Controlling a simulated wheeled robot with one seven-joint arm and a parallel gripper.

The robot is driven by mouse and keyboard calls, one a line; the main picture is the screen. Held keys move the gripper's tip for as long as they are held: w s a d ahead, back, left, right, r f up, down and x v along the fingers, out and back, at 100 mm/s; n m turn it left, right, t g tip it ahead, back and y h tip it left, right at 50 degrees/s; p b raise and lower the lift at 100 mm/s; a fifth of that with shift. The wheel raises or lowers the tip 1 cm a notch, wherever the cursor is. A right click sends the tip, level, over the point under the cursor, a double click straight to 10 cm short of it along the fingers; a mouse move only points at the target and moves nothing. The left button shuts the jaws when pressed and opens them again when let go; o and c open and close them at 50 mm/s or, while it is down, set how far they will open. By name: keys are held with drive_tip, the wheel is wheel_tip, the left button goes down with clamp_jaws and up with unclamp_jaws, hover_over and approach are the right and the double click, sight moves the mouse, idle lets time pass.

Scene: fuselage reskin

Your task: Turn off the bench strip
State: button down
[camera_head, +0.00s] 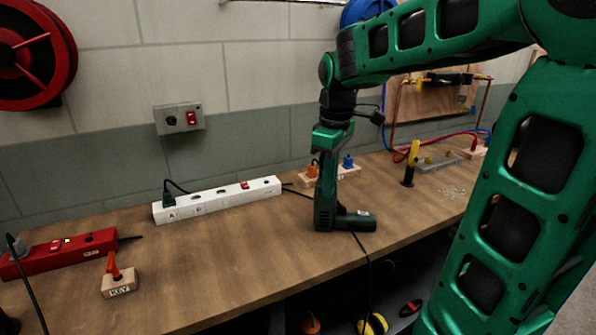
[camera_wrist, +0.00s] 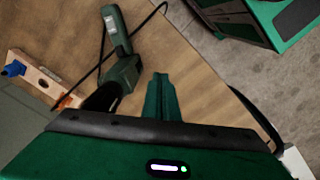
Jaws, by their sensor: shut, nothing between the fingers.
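A white power strip (camera_head: 218,199) with a red rocker switch (camera_head: 244,185) near its right end lies at the back of the bench; a dark green plug (camera_head: 169,199) sits in its left end. A red power strip (camera_head: 65,252) with red switches lies at the far left. Their labels are too small to read surely. My gripper (camera_wrist: 160,82) is shut and empty, pointing down over the bench right of the white strip; in the head view its fingertips are hard to separate from a green corded tool (camera_wrist: 124,72). Neither strip shows clearly in the wrist view.
The green tool lies close to my fingers, its cord running off the bench front. A wooden block with blue and orange plugs (camera_wrist: 40,78) is beyond it. A small block with an orange peg (camera_head: 119,285) stands front left. A wall switch box (camera_head: 179,118) hangs above.

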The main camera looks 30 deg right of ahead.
drive_tip(key=s+d+f+m, duration=0.1)
drive_tip(key=s+f+m, duration=0.1)
drive_tip(key=s+m, duration=0.2)
drive_tip(key=s+d+f+m, duration=0.1)
drive_tip(key=s+f+m, duration=0.2)
drive_tip(key=s, duration=0.7)
drive_tip(key=s+d+f+m, duration=0.1)
drive_tip(key=s+f+m, duration=0.2)
drive_tip(key=s+m, duration=0.3)
drive_tip(key=shift+s+d+f, duration=0.25)
drive_tip(key=shift+s+d, duration=0.1)
drive_tip(key=shift+s, duration=0.4)
